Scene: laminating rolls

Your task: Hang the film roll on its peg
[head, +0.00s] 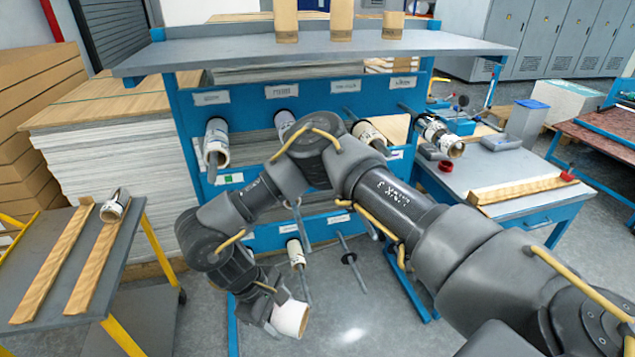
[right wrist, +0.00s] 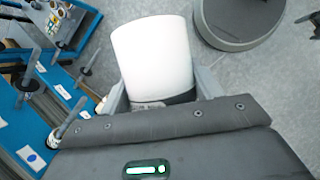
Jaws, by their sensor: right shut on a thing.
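A white film roll (head: 290,318) is in my right gripper (head: 277,308), low in front of the blue rack (head: 262,242). In the right wrist view the roll (right wrist: 152,55) sits between the two fingers of the gripper (right wrist: 160,93), which are shut on it. The roll is apart from the rack and its pegs. The rack's lower row shows a bare peg with a dark disc (head: 350,260) and a peg carrying a small roll (head: 297,254). My right arm hides part of the rack's middle. My left gripper is not in view.
Upper pegs carry several rolls, one at the left (head: 216,142) and one at the right (head: 440,136). A cart (head: 60,250) at the left holds wooden rails and a roll (head: 115,207). A blue-grey workbench (head: 490,180) stands right. Floor before the rack is clear.

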